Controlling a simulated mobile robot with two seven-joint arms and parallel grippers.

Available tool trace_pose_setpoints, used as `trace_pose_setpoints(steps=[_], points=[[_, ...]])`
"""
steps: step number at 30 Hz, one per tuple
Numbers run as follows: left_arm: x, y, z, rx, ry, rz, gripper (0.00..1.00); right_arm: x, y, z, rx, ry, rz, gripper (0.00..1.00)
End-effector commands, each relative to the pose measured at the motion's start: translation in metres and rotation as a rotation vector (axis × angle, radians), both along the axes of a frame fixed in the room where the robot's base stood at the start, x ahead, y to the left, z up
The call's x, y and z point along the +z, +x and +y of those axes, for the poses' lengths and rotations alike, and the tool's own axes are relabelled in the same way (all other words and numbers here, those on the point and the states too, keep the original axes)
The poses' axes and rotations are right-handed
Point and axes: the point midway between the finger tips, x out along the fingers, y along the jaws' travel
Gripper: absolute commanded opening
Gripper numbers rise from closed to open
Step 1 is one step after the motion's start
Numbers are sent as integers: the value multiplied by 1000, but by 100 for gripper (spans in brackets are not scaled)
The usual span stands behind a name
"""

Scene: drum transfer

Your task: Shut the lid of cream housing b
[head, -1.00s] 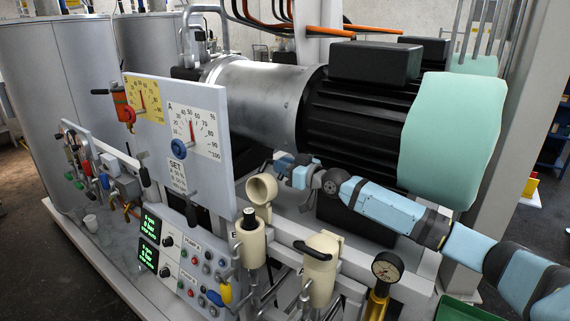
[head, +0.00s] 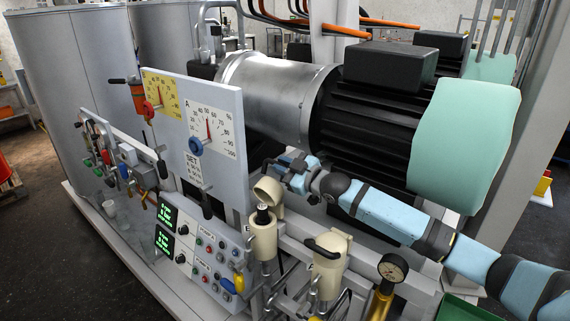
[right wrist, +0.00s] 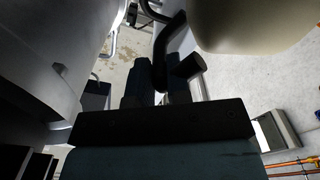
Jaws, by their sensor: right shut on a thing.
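Cream housing b (head: 263,240) stands upright at the front of the machine, in the lower middle of the head view. Its round cream lid (head: 268,191) is swung open and stands up behind the body, its hollow side showing. The lid also shows in the right wrist view (right wrist: 250,22), at the top right. My right gripper (head: 275,166) is just behind the lid. In the right wrist view its fingers (right wrist: 156,88) are shut on the lid's black handle (right wrist: 168,42). The exact grip is partly dark there. My left gripper is not in view.
Cream housing A (head: 329,268), with a black handle on its shut lid, stands right of housing b. The dial panel (head: 222,148) stands close on the left, and the big motor (head: 375,125) is behind my right arm.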

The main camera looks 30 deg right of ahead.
Motion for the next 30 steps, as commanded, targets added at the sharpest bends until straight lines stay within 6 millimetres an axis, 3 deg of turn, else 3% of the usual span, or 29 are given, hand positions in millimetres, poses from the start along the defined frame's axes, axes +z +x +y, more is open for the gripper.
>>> trace_pose_setpoints(steps=[11, 12, 13, 23, 30], points=[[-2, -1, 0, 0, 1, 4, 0, 0, 0, 1, 0, -2, -2, 0], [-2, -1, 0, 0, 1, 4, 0, 0, 0, 1, 1, -3, -1, 26], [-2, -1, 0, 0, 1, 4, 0, 0, 0, 1, 1, -3, -1, 27], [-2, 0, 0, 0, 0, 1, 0, -1, -4, -1, 0, -3, -1, 27], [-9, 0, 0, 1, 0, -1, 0, -4, -38, -15, 1, -4, 1, 27]])
